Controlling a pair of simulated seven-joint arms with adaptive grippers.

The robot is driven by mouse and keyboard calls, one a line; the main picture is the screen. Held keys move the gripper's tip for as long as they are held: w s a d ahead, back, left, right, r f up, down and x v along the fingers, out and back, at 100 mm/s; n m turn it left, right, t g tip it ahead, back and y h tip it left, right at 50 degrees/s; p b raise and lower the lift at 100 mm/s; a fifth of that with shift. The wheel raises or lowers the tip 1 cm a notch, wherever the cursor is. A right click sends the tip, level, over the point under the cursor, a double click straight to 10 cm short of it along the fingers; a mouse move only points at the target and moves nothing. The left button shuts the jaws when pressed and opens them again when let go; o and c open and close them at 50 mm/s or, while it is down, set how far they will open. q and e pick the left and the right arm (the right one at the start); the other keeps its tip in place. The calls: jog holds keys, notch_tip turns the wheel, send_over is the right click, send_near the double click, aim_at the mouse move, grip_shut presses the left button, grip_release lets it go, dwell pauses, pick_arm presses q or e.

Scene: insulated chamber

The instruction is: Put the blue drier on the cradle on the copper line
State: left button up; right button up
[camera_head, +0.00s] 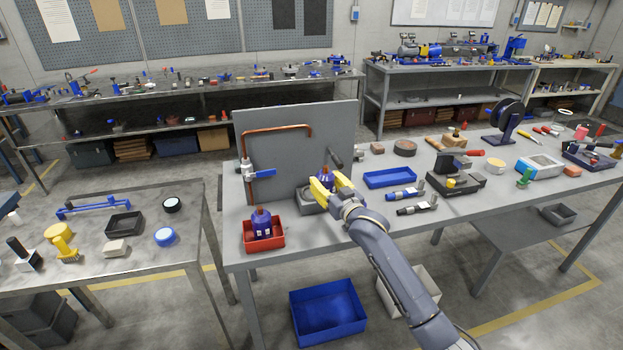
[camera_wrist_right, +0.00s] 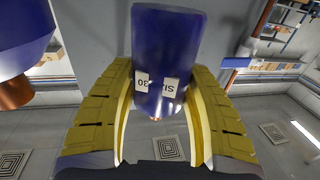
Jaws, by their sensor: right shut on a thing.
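My right gripper (camera_head: 329,187), with yellow fingers, is shut on a blue drier (camera_head: 326,173). In the right wrist view the blue drier (camera_wrist_right: 168,60), with white labels, sits between both fingers. A grey cradle-like block (camera_head: 308,198) stands on the table by the panel, just beside and partly behind the gripper. I cannot tell whether the drier touches it. The copper line (camera_head: 275,130) runs on the grey panel, with a blue-handled valve (camera_head: 260,173) at its left. Another blue drier with a copper end (camera_head: 263,222) stands in a red tray (camera_head: 250,246). My left gripper is out of view.
The grey panel (camera_head: 335,115) rises behind the gripper. A blue tray (camera_head: 390,178), tools and a dark fixture (camera_head: 455,178) lie to the right. A blue bin (camera_head: 328,312) is on the floor. Table space between red tray and gripper is clear.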

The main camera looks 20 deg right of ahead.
jog(key=w, duration=0.3)
jog(key=w+a, duration=0.1)
jog(key=w, duration=0.4)
jog(key=shift+w+a, duration=0.35)
jog(key=shift+w, duration=0.05)
jog(key=shift+f, duration=1.7)
jog(key=shift+f, duration=0.15)
jog(key=o, duration=1.4)
jog(key=shift+s+d, duration=0.2)
jog(key=shift+s, duration=1.05)
jog(key=shift+s+d, duration=0.25)
jog(key=shift+s, duration=0.95)
jog(key=shift+s+d, duration=0.2)
jog(key=shift+s, duration=1.05)
